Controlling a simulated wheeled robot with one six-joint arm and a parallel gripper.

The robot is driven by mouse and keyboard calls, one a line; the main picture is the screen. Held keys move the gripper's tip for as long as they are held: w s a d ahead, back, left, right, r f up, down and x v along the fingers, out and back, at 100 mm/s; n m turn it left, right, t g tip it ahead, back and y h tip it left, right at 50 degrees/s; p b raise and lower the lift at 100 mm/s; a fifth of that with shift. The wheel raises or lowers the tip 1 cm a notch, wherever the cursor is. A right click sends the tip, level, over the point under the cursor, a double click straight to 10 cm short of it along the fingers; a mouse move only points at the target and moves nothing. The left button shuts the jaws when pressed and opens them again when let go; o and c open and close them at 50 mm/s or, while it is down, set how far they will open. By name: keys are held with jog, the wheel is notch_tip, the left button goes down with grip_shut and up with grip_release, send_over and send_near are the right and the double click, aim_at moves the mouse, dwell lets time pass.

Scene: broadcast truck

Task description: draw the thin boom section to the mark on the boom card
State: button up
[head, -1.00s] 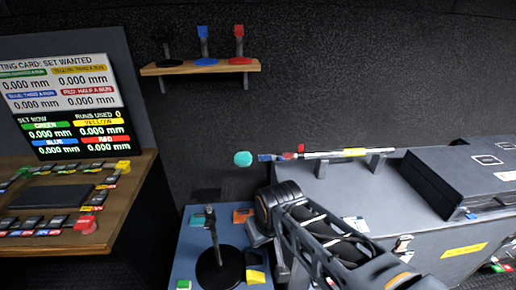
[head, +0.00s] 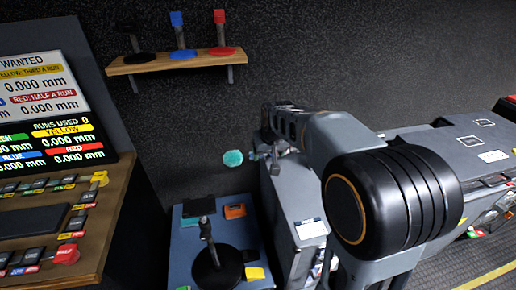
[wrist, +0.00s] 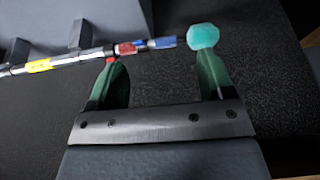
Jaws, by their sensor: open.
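The boom shows in the wrist view as a silvery pole with a yellow label (wrist: 38,66), a red collar (wrist: 126,48), a blue collar (wrist: 160,43) and a teal ball (wrist: 202,36) at its right end. No clear length of thin section shows between the blue collar and the ball. My gripper (wrist: 160,75) is open and empty, its green fingers pointing at the boom's tip end, one below the red collar and one below the ball. In the head view my arm hides most of the boom. I cannot tell which card is the boom card.
A wooden shelf (head: 150,65) and a control desk (head: 95,230) stand further left.

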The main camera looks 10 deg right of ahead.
jog(key=w+f+p, duration=0.1)
jog(key=w+f, duration=0.1)
jog(key=w, duration=0.5)
jog(key=w+f+p, duration=0.2)
jog(key=w+f, duration=0.1)
jog(key=w, duration=0.5)
jog(key=p+x, duration=0.1)
jog(key=x, duration=0.3)
jog(key=p+x, duration=0.1)
jog(key=x, duration=0.8)
jog(key=shift+w+d+f+p, duration=0.2)
jog(key=shift+w+d+p, duration=0.05)
jog(key=shift+w+p, duration=0.2)
jog(key=shift+c, duration=0.3)
